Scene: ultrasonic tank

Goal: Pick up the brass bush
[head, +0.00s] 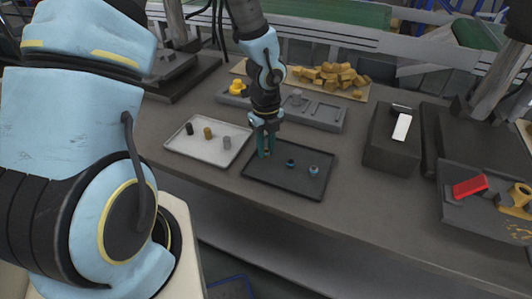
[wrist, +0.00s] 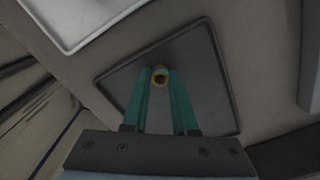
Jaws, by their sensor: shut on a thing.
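The brass bush (wrist: 160,77) is a small brass-coloured ring with a dark hole. In the wrist view it sits between the tips of my green fingers, above or on the dark tray (wrist: 214,70). My gripper (head: 265,153) points down over the left part of the dark tray (head: 290,190) in the head view, shut on the bush. My fingers mostly hide the bush there. I cannot tell whether it touches the tray.
The white tray (head: 180,149) at left holds a black, a brass-coloured (head: 208,133) and a grey cylinder. A grey fixture (head: 325,115) stands behind; a dark box (head: 392,150) is right.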

